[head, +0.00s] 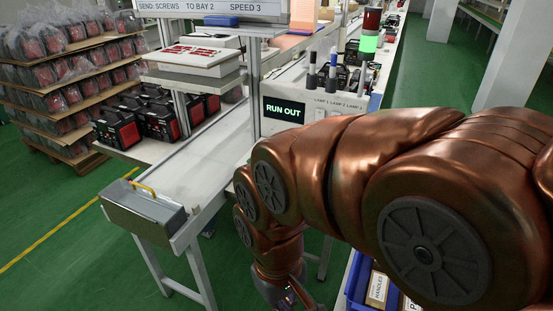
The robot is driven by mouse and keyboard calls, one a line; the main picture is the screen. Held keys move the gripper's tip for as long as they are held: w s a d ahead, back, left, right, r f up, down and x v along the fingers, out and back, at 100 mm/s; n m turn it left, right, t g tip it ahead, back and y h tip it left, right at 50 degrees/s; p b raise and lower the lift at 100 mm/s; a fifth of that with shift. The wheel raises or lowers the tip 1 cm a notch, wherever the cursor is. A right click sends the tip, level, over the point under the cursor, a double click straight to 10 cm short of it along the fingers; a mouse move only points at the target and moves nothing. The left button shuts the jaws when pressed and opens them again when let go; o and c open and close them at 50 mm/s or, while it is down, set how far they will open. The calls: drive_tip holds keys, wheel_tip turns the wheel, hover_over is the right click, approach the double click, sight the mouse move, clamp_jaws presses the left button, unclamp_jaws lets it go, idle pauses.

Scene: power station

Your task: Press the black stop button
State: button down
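I cannot make out a black stop button in the head view; my arm covers the lower part of the control panel. The white control panel (290,85) stands behind my arm. It has a black display (284,110) reading "RUN OUT" in green letters. My copper-coloured arm reaches across the right and middle of the view and bends down.
A signal tower (369,42) glows green behind the panel. A blue bin (357,280) is below my arm.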

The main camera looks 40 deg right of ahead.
drive_tip(key=w+d+r+m+t+y+p, duration=0.1)
drive_tip(key=w+r+t+y, duration=0.15)
drive_tip(key=w, duration=1.35)
drive_tip(key=w+d+r+m+t+y, duration=0.1)
drive_tip(key=w+d+r+t, duration=0.2)
drive_tip(key=w, duration=1.3)
drive_tip(key=w+d+f+m+t, duration=0.1)
drive_tip(key=w+d+m, duration=0.1)
drive_tip(key=w+d, duration=0.3)
drive_tip(key=w+d+f+m+t+h, duration=0.1)
drive_tip(key=w+d, duration=0.4)
drive_tip(key=d, duration=0.6)
drive_tip(key=w+d+f+m+t+h, duration=0.1)
drive_tip(key=w+d+m+t, duration=0.1)
drive_tip(key=w+d, duration=0.3)
drive_tip(key=d+t, duration=0.1)
drive_tip(key=d, duration=0.3)
drive_tip(key=shift+f+m+p, duration=0.15)
drive_tip(key=shift+m+p, duration=0.15)
drive_tip(key=shift+p, duration=0.1)
drive_tip(key=shift+a+f+t, duration=0.1)
drive_tip(key=shift+t, duration=0.15)
